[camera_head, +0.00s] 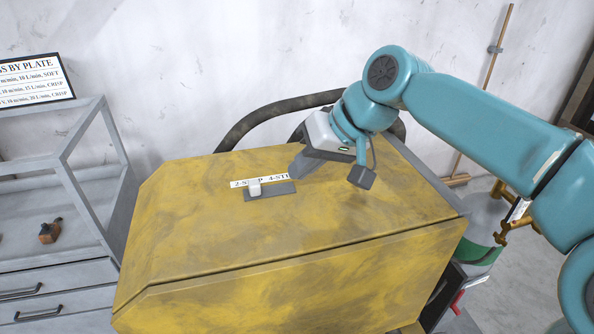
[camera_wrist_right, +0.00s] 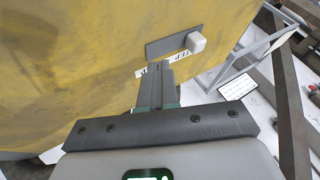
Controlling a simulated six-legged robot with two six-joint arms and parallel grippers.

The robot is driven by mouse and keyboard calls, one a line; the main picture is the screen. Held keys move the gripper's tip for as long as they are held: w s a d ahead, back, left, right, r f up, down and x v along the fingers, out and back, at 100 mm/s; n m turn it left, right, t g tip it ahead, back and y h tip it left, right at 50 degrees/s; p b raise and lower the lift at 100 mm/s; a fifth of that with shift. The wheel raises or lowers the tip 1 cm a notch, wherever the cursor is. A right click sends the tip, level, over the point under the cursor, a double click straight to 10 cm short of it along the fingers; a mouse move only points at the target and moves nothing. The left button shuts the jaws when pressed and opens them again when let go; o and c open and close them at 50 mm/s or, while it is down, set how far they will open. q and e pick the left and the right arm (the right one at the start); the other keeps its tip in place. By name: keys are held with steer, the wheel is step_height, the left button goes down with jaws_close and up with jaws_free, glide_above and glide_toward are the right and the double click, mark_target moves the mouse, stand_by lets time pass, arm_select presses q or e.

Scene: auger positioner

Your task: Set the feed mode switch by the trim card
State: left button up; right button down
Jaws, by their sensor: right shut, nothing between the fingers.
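The feed mode switch is a white knob (camera_head: 254,187) at the left end of a grey slot plate (camera_head: 278,190) on the yellow machine's top. A white label strip (camera_head: 238,184) behind it reads 2-STEP at left, partly hidden by the knob, and 4-STEP at right, partly hidden by my gripper. My right gripper (camera_head: 296,173) is shut and empty near the plate's right end, apart from the knob. In the right wrist view its fingertips (camera_wrist_right: 155,66) are beside the plate, with the knob (camera_wrist_right: 195,42) beyond. My left gripper is not in view. No card identified as the trim card is seen.
A framed plate card (camera_head: 35,80) stands on the grey shelf unit (camera_head: 62,125) at left; its left side is cut off. A small brown object (camera_head: 49,232) lies on a shelf. A dark hose (camera_head: 262,118) arches behind the machine. A green-banded cylinder (camera_head: 481,254) stands at right.

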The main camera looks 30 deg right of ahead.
steer(key=v, duration=0.8)
stand_by(0.4)
